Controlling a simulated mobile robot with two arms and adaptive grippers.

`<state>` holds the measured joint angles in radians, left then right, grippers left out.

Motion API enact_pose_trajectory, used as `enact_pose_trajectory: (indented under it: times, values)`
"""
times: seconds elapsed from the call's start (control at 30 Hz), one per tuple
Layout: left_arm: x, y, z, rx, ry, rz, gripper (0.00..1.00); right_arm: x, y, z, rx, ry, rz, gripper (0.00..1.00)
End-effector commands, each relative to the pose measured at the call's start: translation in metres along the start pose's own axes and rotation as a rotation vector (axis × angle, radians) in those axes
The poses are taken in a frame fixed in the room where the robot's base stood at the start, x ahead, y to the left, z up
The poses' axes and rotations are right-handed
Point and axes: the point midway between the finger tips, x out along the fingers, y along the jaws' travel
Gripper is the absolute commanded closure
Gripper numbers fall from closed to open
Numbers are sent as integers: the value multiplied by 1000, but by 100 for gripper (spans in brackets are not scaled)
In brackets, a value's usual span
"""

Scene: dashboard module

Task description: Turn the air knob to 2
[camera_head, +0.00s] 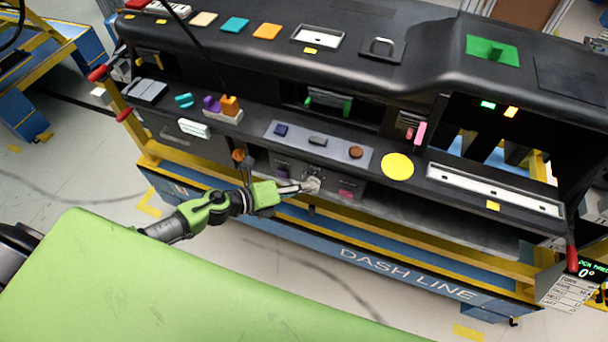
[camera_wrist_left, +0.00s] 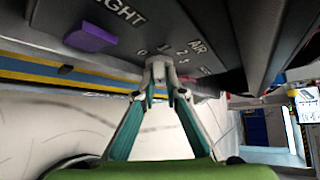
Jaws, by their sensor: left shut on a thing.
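The air knob (camera_wrist_left: 158,66) sits on the dark panel (camera_wrist_left: 225,40) under the AIR label in the left wrist view, among small scale marks. A 2 is readable to the right of the knob; where the knob points is hard to tell. My left gripper (camera_wrist_left: 158,84) is shut on the knob, with its fingertips at the knob's sides. In the head view my left gripper (camera_head: 311,185) reaches from the left to the front panel below the shelf, and its tips hide the knob. My right gripper is not in view.
A purple switch (camera_wrist_left: 90,38) by the LIGHT label is left of the knob. Above the panel, the shelf holds a grey plate (camera_head: 330,146) with small controls and a yellow disc (camera_head: 398,167). A yellow and blue frame (camera_head: 350,240) runs below.

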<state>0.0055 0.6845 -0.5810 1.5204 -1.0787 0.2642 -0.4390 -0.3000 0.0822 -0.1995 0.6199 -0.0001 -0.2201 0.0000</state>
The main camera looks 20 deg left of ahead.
Motion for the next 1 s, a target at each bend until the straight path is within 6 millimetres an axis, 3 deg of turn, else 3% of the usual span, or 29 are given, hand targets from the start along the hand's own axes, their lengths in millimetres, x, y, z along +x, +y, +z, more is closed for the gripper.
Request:
enact_pose_trajectory:
  times: [0.03, 0.4, 1.0]
  values:
    - [-3, -7, 3, 21, 2, 19, 100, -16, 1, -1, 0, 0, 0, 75]
    - [-1, -8, 4, 155, 1, 148, 100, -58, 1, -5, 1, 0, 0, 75]
    - [2, -10, 0, 370, -1, 368, 100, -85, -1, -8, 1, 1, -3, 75]
